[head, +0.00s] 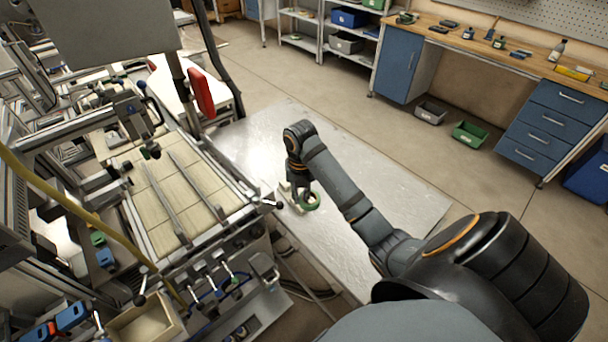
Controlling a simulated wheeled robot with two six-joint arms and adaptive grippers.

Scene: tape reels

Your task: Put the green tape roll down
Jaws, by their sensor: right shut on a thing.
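The green tape roll (311,203) is at the left part of the bare metal table (390,190), near its left edge. My right gripper (302,197) points down and is shut on the green roll, with its fingers at the roll's left side. The roll is at or just above the table top; I cannot tell whether it touches. A pale, flat piece (287,192) shows just left of the gripper, partly hidden by it. My left gripper is not in view.
A machine with a slatted bed (160,195) and metal rails stands close on the left. A red panel (201,93) rises at the table's far left. The table's middle and right are clear. A workbench (480,42) with tools stands at the back right.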

